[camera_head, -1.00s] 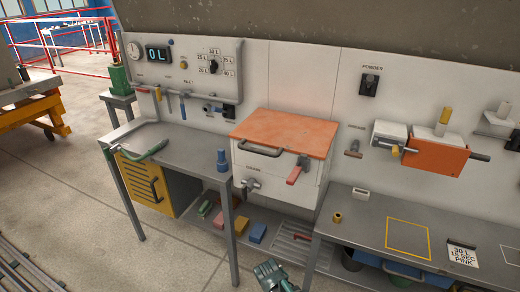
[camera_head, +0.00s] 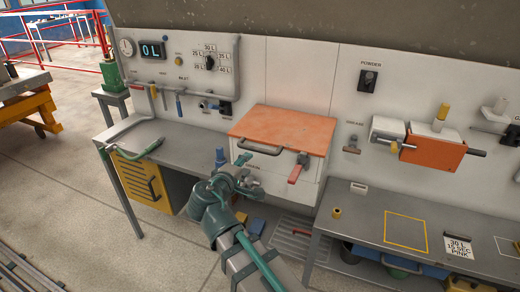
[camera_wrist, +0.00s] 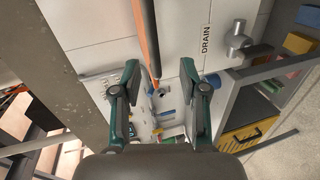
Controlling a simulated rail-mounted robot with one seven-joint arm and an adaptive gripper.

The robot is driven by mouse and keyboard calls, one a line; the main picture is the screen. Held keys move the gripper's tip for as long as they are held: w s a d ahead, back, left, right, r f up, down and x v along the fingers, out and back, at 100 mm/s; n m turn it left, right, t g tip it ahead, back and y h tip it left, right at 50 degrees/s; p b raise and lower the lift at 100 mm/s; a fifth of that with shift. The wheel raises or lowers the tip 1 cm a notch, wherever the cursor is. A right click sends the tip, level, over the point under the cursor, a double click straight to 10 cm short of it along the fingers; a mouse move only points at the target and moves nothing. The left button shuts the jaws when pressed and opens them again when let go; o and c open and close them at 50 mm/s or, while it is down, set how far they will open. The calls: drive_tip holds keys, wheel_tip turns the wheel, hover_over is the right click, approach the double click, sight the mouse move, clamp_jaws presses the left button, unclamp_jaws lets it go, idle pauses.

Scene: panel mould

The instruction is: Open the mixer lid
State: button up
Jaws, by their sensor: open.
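The mixer lid (camera_head: 285,126) is a flat orange-red panel lying shut on top of a white mixer box (camera_head: 312,185). A grey bar handle (camera_head: 260,148) runs along its front edge. A red lever (camera_head: 298,168) sits on the front, right of the handle. My gripper (camera_head: 240,172) is raised in front of the box, below and left of the handle, and hides part of the drain fitting. In the wrist view my gripper (camera_wrist: 162,92) is open with nothing between its fingers. The lid's orange edge (camera_wrist: 152,50) shows beyond and above the fingers.
A grey bench (camera_head: 150,135) with a green-handled hose stands left, with a blue bottle (camera_head: 220,157) near the mixer. A drain valve (camera_wrist: 238,42) shows in the wrist view. A lower table (camera_head: 360,215) stands right.

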sight(258, 151)
drive_tip(key=shift+n, duration=0.4)
drive_tip(key=x, duration=0.3)
drive_tip(key=p+x, duration=0.1)
drive_tip(key=x, duration=0.3)
drive_tip(key=r+p+x, duration=0.1)
drive_tip(key=x, duration=0.3)
drive_tip(key=shift+w+r, duration=0.1)
clamp_jaws()
